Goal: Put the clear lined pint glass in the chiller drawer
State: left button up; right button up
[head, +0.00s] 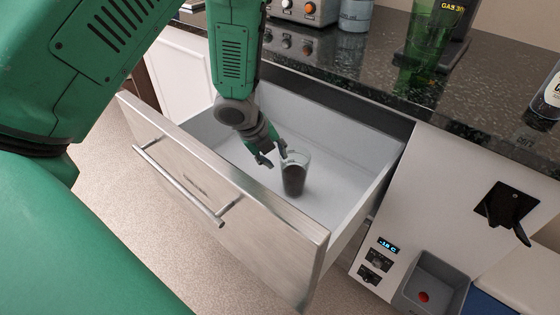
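The chiller drawer (187,180) is pulled open, with a steel front and a pale inside. A clear glass (295,174), dark in its lower part, stands upright on the drawer floor near its right side. I cannot make out any lines on it. My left gripper (273,157) reaches down into the drawer just left of the glass. Its fingers are spread with nothing visible between them; one finger is at the glass's rim, and I cannot tell whether it touches. My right gripper is out of view.
A dark stone counter (390,95) runs behind and above the drawer. A green glass (430,35) stands on it, and a bottle (552,95) is at the right edge. A white panel with a black lever (510,213) is right of the drawer. The rest of the drawer floor is clear.

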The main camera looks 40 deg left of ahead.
pick_arm(q)
jog(key=p+v, duration=0.1)
jog(key=v, duration=0.5)
jog(key=shift+s+a+r+p, duration=0.25)
jog(key=shift+a+r+p, duration=0.05)
jog(key=shift+a+p, duration=0.1)
jog(key=shift+d, duration=0.25)
